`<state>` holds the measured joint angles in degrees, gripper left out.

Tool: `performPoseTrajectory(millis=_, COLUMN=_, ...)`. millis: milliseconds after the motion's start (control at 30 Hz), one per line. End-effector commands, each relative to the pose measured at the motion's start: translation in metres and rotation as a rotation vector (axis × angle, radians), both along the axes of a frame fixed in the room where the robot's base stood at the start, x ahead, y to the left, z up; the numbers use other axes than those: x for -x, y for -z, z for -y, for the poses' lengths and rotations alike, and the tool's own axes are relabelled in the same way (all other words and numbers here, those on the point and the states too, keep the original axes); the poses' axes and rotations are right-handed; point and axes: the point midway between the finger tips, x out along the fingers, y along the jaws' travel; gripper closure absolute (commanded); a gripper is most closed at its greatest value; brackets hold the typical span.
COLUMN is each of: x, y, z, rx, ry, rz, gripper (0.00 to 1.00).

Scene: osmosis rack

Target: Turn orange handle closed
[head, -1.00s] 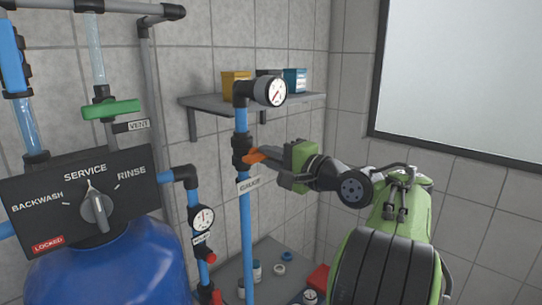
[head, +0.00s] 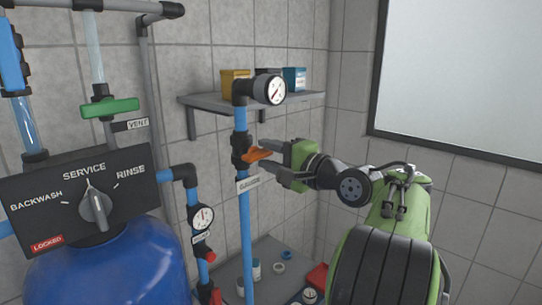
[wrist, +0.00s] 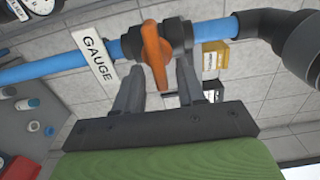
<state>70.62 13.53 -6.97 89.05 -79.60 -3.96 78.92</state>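The orange handle (head: 256,154) is on a black valve on the vertical blue pipe, above the GAUGE tag. It sticks out across the pipe, toward my gripper. In the wrist view the orange handle (wrist: 154,58) shows edge-on, across the pipe. My gripper (head: 264,157) is open, one finger above and one below the handle's outer part in the head view. In the wrist view my gripper (wrist: 158,74) has its two fingers apart, on either side of the handle. I cannot tell whether either finger touches it.
A round gauge (head: 270,89) tops the pipe, in front of a grey shelf (head: 208,104) with boxes. A GAUGE tag (wrist: 95,58) sits beside the valve. A blue tank (head: 110,270) with a selector panel stands left. Small containers lie below.

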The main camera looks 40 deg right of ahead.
Motion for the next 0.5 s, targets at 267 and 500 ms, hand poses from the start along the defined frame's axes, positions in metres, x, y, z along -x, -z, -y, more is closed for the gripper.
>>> performPoseTrajectory(millis=267, x=0.031, y=0.002, z=0.003, rx=-0.001, ry=0.006, rz=0.001, gripper=0.61)
performPoseTrajectory(millis=500, x=0.051, y=0.002, z=0.004, rx=-0.001, ry=0.007, rz=0.001, gripper=0.61)
